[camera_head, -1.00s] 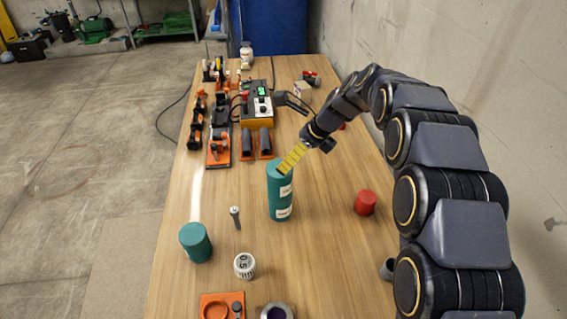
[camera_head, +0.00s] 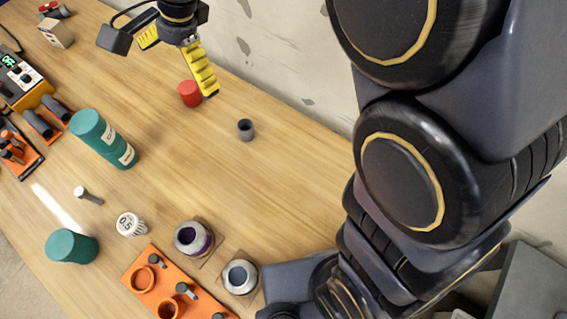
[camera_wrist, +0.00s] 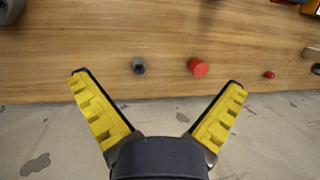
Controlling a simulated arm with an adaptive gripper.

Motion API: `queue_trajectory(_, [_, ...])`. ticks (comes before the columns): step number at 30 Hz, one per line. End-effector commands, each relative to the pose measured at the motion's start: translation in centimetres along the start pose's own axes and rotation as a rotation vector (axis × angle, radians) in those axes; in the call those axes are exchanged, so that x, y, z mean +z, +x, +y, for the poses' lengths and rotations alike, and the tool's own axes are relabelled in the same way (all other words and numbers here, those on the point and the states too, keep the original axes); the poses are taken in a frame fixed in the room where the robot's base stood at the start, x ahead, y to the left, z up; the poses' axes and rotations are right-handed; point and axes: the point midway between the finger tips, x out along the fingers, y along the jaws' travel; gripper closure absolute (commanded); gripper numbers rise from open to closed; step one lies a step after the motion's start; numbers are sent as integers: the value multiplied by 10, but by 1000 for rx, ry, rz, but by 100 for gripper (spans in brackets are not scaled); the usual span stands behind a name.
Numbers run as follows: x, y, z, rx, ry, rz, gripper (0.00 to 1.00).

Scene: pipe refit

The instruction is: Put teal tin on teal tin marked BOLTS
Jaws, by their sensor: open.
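Two teal tins stand stacked in the head view, at the left: an upper teal tin (camera_head: 88,125) on a lower teal tin (camera_head: 122,154). Each has a white label on its side, too small to read. The two look lined up and upright. Another teal tin (camera_head: 72,246) stands apart at the lower left, with no label showing. My gripper (camera_head: 176,68) is open and empty, above the far side of the table and well clear of the stack. In the wrist view its yellow fingers (camera_wrist: 159,82) are spread wide with nothing between them, and no teal tin shows there.
A red cylinder (camera_head: 190,93) and a small grey cup (camera_head: 246,130) stand near my gripper. A white ribbed cap (camera_head: 131,224), a bolt (camera_head: 88,195), round silver-rimmed parts (camera_head: 194,238) and an orange fixture (camera_head: 147,279) lie nearer. The table between stack and cup is clear.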

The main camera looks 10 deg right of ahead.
Motion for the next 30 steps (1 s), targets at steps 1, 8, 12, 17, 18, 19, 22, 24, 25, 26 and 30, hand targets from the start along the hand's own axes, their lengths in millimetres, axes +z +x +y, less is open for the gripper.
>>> queue_trajectory(1, [-5, -14, 31, 18, -72, 25, 0])
queue_trajectory(8, [-7, -41, 168, 168, -434, 75, 0])
queue_trajectory(12, [3, -43, 234, 251, -608, 64, 0])
queue_trajectory(17, [13, -39, 276, 307, -724, 37, 0])
queue_trajectory(18, [15, -38, 281, 315, -740, 32, 0])
queue_trajectory(19, [15, -38, 284, 319, -750, 31, 0])
queue_trajectory(22, [16, -38, 287, 324, -762, 28, 0])
queue_trajectory(24, [16, -38, 287, 324, -763, 27, 0])
queue_trajectory(25, [16, -38, 287, 324, -763, 27, 0])
queue_trajectory(26, [16, -38, 287, 324, -763, 27, 0])
queue_trajectory(30, [16, -38, 286, 323, -762, 27, 0])
